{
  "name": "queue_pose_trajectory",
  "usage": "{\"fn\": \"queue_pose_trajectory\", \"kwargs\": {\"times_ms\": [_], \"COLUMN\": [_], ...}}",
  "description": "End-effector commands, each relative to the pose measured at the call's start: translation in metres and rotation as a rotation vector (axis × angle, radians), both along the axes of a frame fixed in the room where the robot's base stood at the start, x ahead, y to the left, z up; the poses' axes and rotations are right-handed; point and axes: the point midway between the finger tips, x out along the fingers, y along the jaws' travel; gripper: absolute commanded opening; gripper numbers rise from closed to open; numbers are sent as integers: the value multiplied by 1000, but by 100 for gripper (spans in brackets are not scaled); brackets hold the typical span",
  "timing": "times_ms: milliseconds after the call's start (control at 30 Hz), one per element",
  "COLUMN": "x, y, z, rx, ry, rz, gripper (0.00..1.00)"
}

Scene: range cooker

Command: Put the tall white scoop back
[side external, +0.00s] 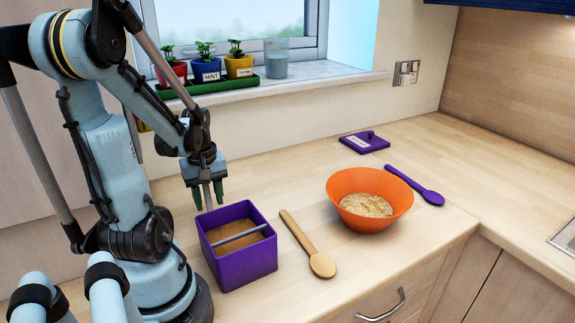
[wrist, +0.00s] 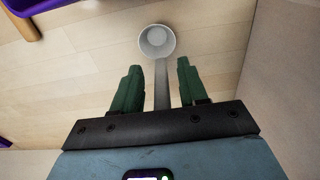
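The white scoop (wrist: 157,41) shows in the wrist view as a round cup below my gripper, with its grey-white handle (wrist: 162,85) rising toward the camera between my fingers. In the side view only the pale handle (side external: 206,196) shows between the fingers, and the cup is hidden, apparently behind the purple box. My gripper (side external: 207,192) points down behind the purple box; its green fingers (wrist: 160,85) are apart, with a gap on each side of the handle. The purple box (side external: 238,262) is open, holds brown grainy stuff, and has a grey bar across its top.
A wooden spoon (side external: 308,244) lies right of the box. An orange bowl (side external: 369,218) holds flakes. A purple spoon (side external: 428,195) lies behind it, and a purple lid (side external: 364,146) lies farther back. Potted plants (side external: 206,65) and a glass (side external: 276,58) stand on the windowsill.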

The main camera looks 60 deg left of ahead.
Motion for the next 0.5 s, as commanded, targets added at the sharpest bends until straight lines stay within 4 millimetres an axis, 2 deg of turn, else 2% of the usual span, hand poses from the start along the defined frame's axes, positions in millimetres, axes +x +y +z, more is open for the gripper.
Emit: {"fn": "queue_pose_trajectory", "kwargs": {"times_ms": [333,500], "x": [0,0], "y": [0,0], "z": [1,11], "rx": [0,0], "ry": [0,0], "rz": [0,0], "gripper": [46,46]}}
